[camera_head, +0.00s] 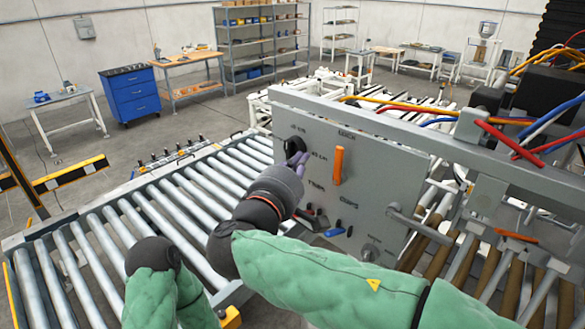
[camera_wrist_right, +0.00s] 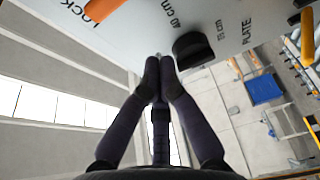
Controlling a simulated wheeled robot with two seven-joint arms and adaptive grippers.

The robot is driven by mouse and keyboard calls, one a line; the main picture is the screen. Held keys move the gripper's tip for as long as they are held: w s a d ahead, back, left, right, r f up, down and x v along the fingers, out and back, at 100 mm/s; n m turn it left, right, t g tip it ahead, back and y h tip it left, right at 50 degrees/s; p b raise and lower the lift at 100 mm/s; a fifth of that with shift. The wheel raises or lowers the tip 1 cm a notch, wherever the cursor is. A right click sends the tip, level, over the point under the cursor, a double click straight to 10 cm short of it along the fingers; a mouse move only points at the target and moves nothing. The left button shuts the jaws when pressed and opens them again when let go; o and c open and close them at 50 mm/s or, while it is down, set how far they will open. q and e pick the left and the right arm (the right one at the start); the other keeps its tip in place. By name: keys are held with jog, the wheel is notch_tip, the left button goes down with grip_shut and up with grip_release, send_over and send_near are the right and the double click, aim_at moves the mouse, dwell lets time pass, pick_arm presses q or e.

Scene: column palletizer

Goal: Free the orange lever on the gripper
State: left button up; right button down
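An orange lever (camera_head: 338,165) stands upright on the face of a grey panel (camera_head: 375,180). In the right wrist view an orange piece (camera_wrist_right: 105,12) shows beside the lettering LOCK, cut off by the top edge. My right gripper (camera_head: 299,166) is in front of the panel, left of the orange lever and just below a black knob (camera_head: 294,146). In the wrist view the fingertips (camera_wrist_right: 159,64) are together with nothing visible held, close beside the knob (camera_wrist_right: 193,50); I cannot tell whether they touch the panel. My left arm shows at the lower left, its fingers hidden.
A blue lever (camera_head: 335,231) and a grey handle (camera_head: 408,222) are on the panel's lower part. A roller conveyor (camera_head: 165,205) runs along the left. Cables (camera_head: 420,108) cross above the panel. A blue cabinet (camera_head: 131,93) stands far behind.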

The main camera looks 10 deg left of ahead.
aim_at(338, 167)
jog(key=x, duration=0.3)
jog(key=shift+w+r+p, duration=0.1)
jog(key=shift+w+p, duration=0.1)
jog(key=shift+p, duration=0.15)
jog(key=s+d, duration=0.2)
jog(key=d, duration=0.1)
jog(key=shift+p, duration=0.35)
jog(key=shift+s+d, duration=0.15)
